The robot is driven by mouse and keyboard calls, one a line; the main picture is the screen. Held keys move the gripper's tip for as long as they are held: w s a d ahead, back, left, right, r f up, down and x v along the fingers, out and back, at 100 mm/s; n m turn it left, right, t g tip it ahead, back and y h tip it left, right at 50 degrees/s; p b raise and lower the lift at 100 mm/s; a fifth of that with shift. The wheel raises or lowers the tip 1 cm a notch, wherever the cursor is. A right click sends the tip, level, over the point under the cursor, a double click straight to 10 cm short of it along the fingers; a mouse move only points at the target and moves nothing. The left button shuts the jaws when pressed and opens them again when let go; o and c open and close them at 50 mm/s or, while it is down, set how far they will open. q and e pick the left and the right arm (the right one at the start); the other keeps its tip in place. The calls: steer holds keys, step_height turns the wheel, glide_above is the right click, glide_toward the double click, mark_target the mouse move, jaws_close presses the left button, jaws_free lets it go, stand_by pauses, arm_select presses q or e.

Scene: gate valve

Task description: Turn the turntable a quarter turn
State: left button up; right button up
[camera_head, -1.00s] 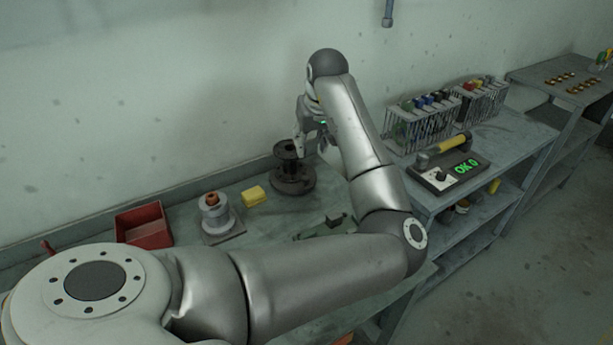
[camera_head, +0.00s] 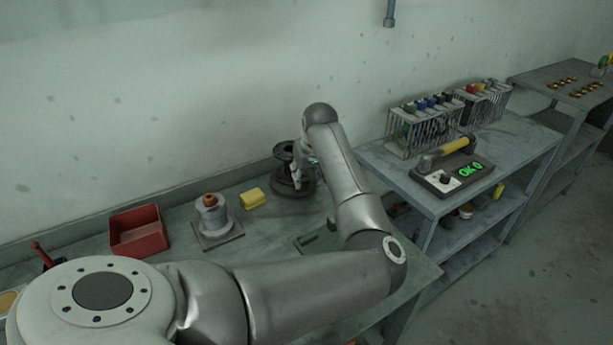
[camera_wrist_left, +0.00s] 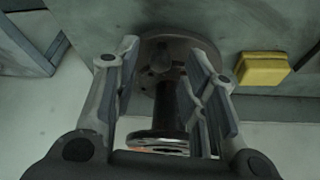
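The turntable is a dark round base (camera_head: 284,188) at the back of the workbench, against the wall. A dark spool-shaped body with a flange on top (camera_head: 284,150) stands upright on it. In the left wrist view the round base (camera_wrist_left: 155,45) is at the top and the flange (camera_wrist_left: 160,136) is at the bottom. My left gripper (camera_head: 300,177) is lowered at the right side of the spool. In the left wrist view its fingers (camera_wrist_left: 165,85) are spread on either side of the spool's post, with no clear grip. My right gripper is not in view.
A yellow block (camera_head: 253,198) lies left of the turntable. A grey flanged part with a brown top (camera_head: 211,217) and a red bin (camera_head: 139,231) stand further left. A second bench at right holds wire racks (camera_head: 425,125) and a device reading "OK 0" (camera_head: 455,177).

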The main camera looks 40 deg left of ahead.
arm_select(q)
steer(key=shift+x, duration=0.8)
jaws_close()
